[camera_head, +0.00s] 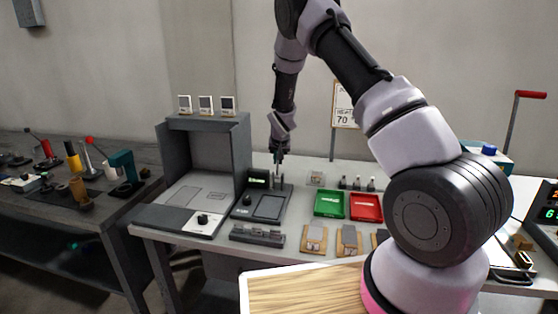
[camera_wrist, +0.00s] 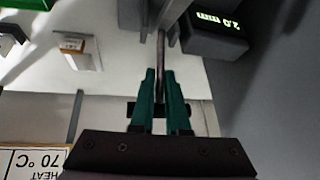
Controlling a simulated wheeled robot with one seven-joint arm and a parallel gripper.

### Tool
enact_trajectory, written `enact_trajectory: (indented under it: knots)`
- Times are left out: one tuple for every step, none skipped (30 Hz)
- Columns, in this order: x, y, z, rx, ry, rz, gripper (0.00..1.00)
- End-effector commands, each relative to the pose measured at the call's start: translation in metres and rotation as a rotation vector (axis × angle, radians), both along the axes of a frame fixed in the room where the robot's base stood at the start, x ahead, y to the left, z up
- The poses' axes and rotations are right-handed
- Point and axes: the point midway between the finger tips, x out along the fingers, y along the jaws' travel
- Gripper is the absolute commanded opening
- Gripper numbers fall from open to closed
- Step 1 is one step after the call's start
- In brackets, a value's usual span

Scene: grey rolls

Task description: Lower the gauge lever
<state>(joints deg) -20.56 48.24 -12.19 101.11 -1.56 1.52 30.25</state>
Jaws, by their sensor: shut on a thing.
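The gauge (camera_head: 266,203) is a dark grey unit on the bench, with a small green-lit display (camera_head: 258,179). In the wrist view the display (camera_wrist: 214,22) reads 2.0 mm, upside down. My gripper (camera_head: 279,158) points down at the back of the gauge, just right of the display. In the wrist view its teal fingers (camera_wrist: 160,80) are shut on a thin grey rod, the gauge lever (camera_wrist: 160,52). The lever's lower part runs up and away in that view. The fingers hide the gripped part.
A grey booth (camera_head: 205,160) stands left of the gauge. Green (camera_head: 329,215) and red (camera_head: 365,219) trays lie to the right. A grey block with several parts (camera_head: 257,237) is in front. A sign reading 70 °C (camera_wrist: 38,160) is behind.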

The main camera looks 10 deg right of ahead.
Motion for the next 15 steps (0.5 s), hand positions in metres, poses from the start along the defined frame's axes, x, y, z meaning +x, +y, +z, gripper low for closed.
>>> enact_trajectory:
  knots:
    - [-0.006,0.006,-0.002,-0.014,-0.022,0.005,0.0]
    - [-0.007,0.006,-0.002,-0.02,-0.039,0.006,0.0]
    - [-0.009,0.007,-0.002,-0.03,-0.062,0.006,0.0]
    - [-0.01,0.008,-0.002,-0.037,-0.08,0.006,0.0]
    - [-0.012,0.008,-0.002,-0.045,-0.097,0.006,0.0]
    - [-0.013,0.009,-0.002,-0.054,-0.119,0.006,0.0]
    - [-0.013,0.007,-0.001,-0.05,-0.121,0.001,0.0]
    - [-0.014,0.007,-0.001,-0.049,-0.119,0.0,0.0]
    - [-0.016,0.008,-0.001,-0.048,-0.117,0.0,0.0]
    - [-0.018,0.009,-0.002,-0.048,-0.117,0.0,0.0]
    - [-0.019,0.009,-0.002,-0.048,-0.116,0.0,0.0]
    - [-0.021,0.01,-0.002,-0.048,-0.115,0.0,0.0]
    - [-0.023,0.011,-0.003,-0.048,-0.115,0.0,0.0]
    - [-0.024,0.011,-0.003,-0.047,-0.114,0.0,0.0]
    - [-0.026,0.012,-0.004,-0.047,-0.114,0.0,0.0]
